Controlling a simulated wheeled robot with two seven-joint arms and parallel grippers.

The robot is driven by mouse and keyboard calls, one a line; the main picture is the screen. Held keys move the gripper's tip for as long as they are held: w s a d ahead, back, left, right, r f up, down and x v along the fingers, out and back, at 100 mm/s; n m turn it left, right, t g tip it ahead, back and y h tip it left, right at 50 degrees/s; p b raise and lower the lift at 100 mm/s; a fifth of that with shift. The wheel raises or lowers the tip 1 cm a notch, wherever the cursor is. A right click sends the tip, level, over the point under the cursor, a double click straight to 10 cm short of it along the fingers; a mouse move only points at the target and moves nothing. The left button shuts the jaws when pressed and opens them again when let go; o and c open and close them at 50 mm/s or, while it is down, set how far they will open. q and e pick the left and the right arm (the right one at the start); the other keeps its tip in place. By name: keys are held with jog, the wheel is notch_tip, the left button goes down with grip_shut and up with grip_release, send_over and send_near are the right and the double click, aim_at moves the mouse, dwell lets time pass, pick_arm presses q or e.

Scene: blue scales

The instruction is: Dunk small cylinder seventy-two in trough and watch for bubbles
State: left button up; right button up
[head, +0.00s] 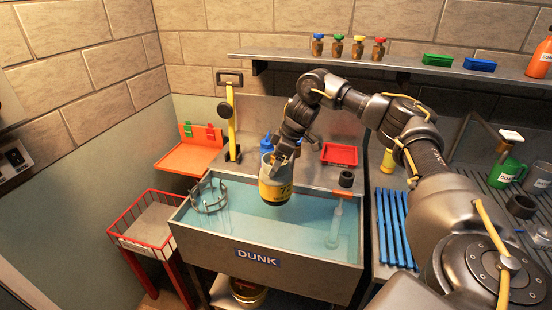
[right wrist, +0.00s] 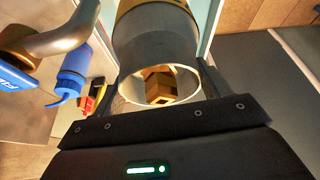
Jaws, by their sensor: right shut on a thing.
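A small cylinder (head: 275,190), grey at the top with a yellow band marked 72, hangs over the water of the trough (head: 258,258), which is labelled DUNK. My right gripper (head: 282,163) is shut on the cylinder near its top. The cylinder is upright or nearly so; I cannot tell whether its bottom touches the water. In the right wrist view the cylinder (right wrist: 158,45) shows close up, with a pale ring and a brass valve (right wrist: 165,86) inside. My left gripper is not in view.
A wire ring cage (head: 209,196) sits at the trough's left end, and a clear tube (head: 335,222) stands at its right. A yellow upright post (head: 231,120) and a blue bottle (head: 266,144) stand behind. A red-rimmed cart (head: 145,225) is at left; blue bars (head: 393,228) lie right.

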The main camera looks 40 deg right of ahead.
jog(key=shift+s+f, duration=0.1)
jog(key=shift+f, duration=0.55)
jog(key=shift+s+a+f+b, duration=0.1)
jog(key=shift+f+b, duration=0.2)
jog(key=shift+b, duration=0.05)
jog(key=shift+f, duration=0.4)
pick_arm(q)
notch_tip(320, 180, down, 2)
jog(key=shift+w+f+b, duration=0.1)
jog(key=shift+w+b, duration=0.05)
jog(key=shift+b, duration=0.35)
pick_arm(e)
notch_tip(320, 180, down, 2)
jog(key=shift+f, duration=0.1)
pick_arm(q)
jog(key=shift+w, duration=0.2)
pick_arm(e)
jog(key=shift+f, duration=0.1)
